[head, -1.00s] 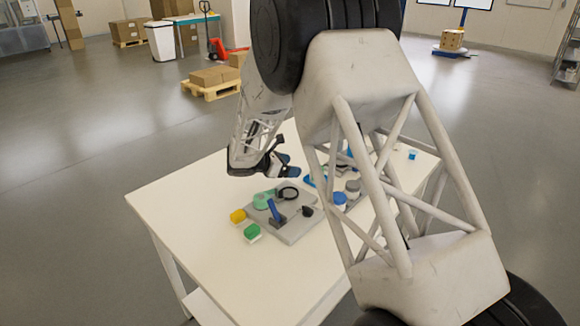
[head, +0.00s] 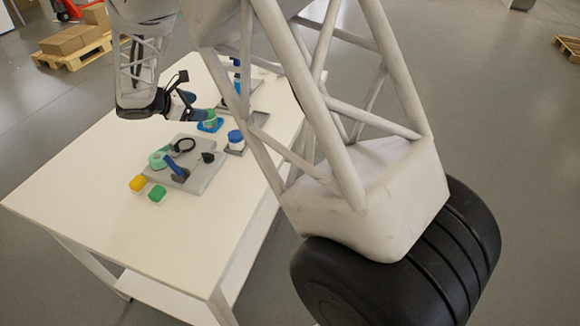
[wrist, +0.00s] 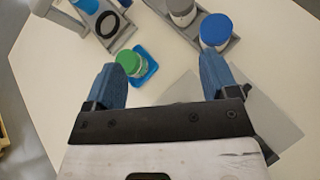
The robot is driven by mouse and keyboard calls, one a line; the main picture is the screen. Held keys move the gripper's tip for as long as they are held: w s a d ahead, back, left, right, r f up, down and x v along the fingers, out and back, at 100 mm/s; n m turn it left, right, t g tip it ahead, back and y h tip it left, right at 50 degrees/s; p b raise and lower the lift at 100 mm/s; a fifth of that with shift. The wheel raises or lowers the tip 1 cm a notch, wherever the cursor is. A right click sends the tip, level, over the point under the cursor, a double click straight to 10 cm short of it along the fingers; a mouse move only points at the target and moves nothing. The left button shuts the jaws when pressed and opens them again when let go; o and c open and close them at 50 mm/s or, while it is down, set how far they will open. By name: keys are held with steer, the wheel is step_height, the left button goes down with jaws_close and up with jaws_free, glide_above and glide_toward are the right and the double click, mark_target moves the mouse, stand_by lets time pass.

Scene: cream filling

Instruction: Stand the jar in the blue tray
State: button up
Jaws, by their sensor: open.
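A small jar with a green lid (wrist: 130,63) stands in the blue tray (wrist: 150,72), towards one side of it, and looks upright. In the head view the green-lidded jar (head: 210,115) and the blue tray (head: 208,127) show just beyond my fingers. My gripper (wrist: 160,62) is open, with its two blue fingers wide apart and nothing held. The jar is close by the left fingertip in the wrist view; I cannot tell whether they touch. In the head view my gripper (head: 190,107) is over the table beside the tray.
A jar with a blue lid (wrist: 214,30) and one with a grey lid (wrist: 181,10) stand on a grey tray (wrist: 215,48). Another grey tray (head: 205,178) holds a black ring and other items. The near table is clear.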

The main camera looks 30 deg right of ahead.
steer(key=s+d+r+m+g+y, duration=0.1)
steer(key=s+d+r+m+y, duration=0.15)
steer(key=s, duration=0.45)
steer(key=s+d+r+m+g+y, duration=0.1)
steer(key=s+d+r+m, duration=0.25)
steer(key=s, duration=0.35)
steer(key=s+d+r+m+g+y, duration=0.1)
steer(key=s+d+r+m, duration=0.25)
steer(key=s, duration=0.25)
steer(key=s+r+m+t+y, duration=0.2)
steer(key=s+m+y, duration=0.4)
steer(key=s, duration=2)
steer(key=m, duration=0.3)
steer(key=shift+y, duration=0.35)
steer(key=shift+a+m, duration=0.1)
steer(key=shift+m, duration=0.15)
